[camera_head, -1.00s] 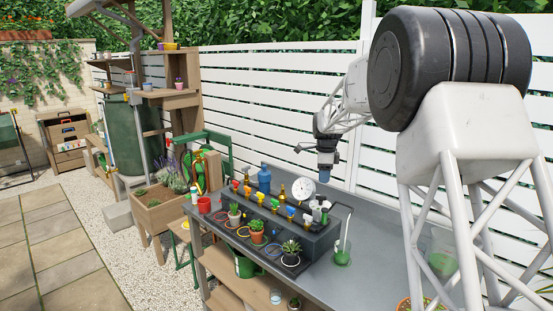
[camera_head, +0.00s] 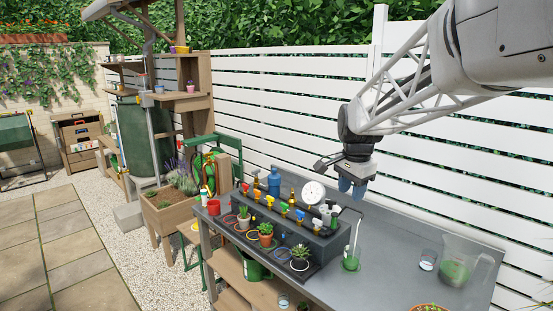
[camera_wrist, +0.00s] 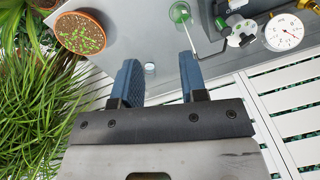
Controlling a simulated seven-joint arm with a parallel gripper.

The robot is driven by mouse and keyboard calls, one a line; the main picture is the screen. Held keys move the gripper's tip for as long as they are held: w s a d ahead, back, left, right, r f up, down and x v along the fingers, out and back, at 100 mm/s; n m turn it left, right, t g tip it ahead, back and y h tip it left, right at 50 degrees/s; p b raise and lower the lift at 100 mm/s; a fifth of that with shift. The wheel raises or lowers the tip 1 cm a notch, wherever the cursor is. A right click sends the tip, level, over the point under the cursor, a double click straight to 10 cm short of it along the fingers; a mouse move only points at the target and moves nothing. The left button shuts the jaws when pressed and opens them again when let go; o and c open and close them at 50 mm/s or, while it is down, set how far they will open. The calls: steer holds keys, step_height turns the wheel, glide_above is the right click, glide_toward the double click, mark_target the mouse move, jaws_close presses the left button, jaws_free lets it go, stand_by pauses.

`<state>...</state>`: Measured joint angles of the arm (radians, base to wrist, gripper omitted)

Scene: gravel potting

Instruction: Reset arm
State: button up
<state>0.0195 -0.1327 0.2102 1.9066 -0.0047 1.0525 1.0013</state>
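My gripper (camera_head: 352,188) hangs in the air above the back right part of the grey bench (camera_head: 392,262), close to the white fence. In the wrist view my gripper (camera_wrist: 160,80) shows two blue fingers spread apart with nothing between them. The bench surface lies well below the fingertips. My gripper is clear of the dial gauge (camera_head: 313,192) and the green-bottomed beaker (camera_head: 351,262).
A pitcher with green contents (camera_head: 457,268) and a small glass (camera_head: 428,260) stand on the bench's right side. Potted succulents, including one in a terracotta pot (camera_head: 265,240), line a dark rack with colored taps. The white slatted fence (camera_head: 300,125) runs behind.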

steer(key=s+f+n, duration=0.2)
steer(key=s+n, duration=0.1)
steer(key=s, duration=0.8)
steer(key=s+f+n+t, duration=0.1)
steer(key=s+n, duration=0.3)
steer(key=s, duration=0.8)
steer(key=s+f+n, duration=0.4)
steer(key=s, duration=0.7)
steer(key=shift+s+a, duration=0.25)
steer(key=shift+a, duration=0.2)
